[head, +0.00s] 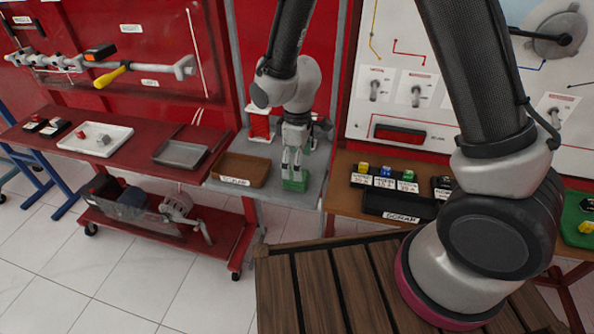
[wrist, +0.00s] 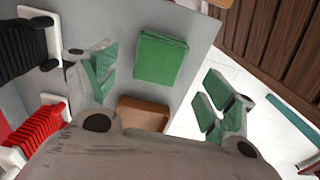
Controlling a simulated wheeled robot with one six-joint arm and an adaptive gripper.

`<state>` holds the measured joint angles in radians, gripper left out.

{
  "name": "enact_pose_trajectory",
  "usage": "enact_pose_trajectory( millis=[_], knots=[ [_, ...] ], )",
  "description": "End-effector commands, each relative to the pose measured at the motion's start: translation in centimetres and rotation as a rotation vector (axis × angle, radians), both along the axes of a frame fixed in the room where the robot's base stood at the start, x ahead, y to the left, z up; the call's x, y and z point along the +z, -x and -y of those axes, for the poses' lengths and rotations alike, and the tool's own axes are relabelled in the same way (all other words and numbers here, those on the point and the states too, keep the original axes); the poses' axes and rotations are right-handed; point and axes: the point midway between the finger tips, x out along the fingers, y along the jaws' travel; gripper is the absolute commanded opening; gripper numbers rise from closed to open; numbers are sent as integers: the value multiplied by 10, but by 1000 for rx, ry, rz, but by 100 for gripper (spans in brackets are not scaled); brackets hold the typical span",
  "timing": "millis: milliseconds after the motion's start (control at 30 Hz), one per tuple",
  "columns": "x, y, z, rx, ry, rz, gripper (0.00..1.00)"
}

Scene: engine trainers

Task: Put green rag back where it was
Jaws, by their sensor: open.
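A green rag (head: 295,184) lies folded on a grey tabletop (head: 300,199) in the head view. In the wrist view the rag (wrist: 161,57) is a flat green block on the grey surface, near its edge. My gripper (head: 292,171) points down just above the rag in the head view. In the wrist view its two green-padded fingers (wrist: 160,80) are spread wide and nothing is held between them. The rag shows ahead of the gap between the fingers. I cannot tell whether the fingertips touch it.
A brown tray (head: 240,169) stands left of the rag; it also shows in the wrist view (wrist: 143,114). A red ribbed item (wrist: 34,135) and a black one (wrist: 20,46) stand in white holders. A black tray labelled scrap (head: 400,206) is to the right.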

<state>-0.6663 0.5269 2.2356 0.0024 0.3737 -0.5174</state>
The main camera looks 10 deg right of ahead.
Motion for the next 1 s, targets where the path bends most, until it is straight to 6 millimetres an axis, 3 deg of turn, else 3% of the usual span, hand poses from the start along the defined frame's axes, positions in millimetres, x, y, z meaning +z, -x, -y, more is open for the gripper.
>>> enact_pose_trajectory(
  millis=[100, 300, 667, 767, 833, 1000],
  knots=[
    [30, -1, -1, 0, -3, 5, 83],
    [65, 0, 0, 0, -2, 3, 83],
    [81, 0, 3, -8, -2, 2, 83],
    [101, -2, 19, -65, -15, 19, 83],
    [126, -3, 42, -145, -32, 41, 83],
    [204, 18, 126, -437, -89, 118, 83]
  ],
)
